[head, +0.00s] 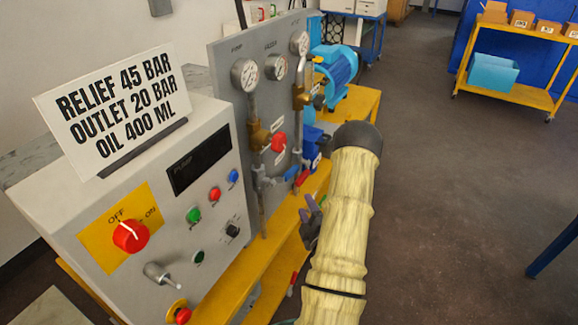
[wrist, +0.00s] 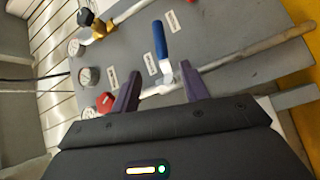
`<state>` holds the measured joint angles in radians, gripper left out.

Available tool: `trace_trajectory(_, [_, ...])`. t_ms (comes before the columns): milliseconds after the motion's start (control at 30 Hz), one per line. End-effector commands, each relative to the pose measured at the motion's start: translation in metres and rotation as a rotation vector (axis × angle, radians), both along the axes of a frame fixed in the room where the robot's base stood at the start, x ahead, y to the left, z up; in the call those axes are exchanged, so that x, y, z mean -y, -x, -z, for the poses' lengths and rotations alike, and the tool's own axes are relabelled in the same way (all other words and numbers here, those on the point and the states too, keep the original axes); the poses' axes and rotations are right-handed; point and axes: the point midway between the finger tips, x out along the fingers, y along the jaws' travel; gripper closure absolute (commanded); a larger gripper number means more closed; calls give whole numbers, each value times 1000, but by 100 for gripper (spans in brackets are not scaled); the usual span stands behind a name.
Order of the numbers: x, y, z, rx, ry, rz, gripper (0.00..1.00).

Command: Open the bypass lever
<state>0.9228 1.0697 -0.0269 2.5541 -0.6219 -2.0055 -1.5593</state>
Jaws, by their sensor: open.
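A blue-handled lever (wrist: 159,40) on a pipe shows in the wrist view, ahead of my fingers, its silver base between the fingertips in the picture. It also shows in the head view (head: 291,173), beside a red-handled lever (head: 302,177). The labels near them are too small to read, so I cannot tell which is marked bypass. My gripper (wrist: 158,78) is open, and nothing is seen held between its two dark purple fingers. In the head view my gripper (head: 312,220) is below and right of the levers, partly hidden by my arm.
A grey panel (head: 228,60) carries gauges, pipes and a red knob (head: 279,142); the knob is left of my fingers in the wrist view (wrist: 104,101). A control box (head: 215,150) stands at left, on a yellow frame (head: 262,262).

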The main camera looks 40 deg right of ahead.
Motion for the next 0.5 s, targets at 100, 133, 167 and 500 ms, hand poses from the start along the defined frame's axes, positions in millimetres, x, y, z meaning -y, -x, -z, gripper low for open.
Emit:
trace_trajectory(100, [0, 0, 0, -1, 0, 0, 55])
trace_trajectory(133, [0, 0, 1, -1, 0, 0, 55])
trace_trajectory(167, [0, -1, 1, -1, 0, -1, 55])
trace_trajectory(500, [3, -11, 6, -7, 7, -9, 55])
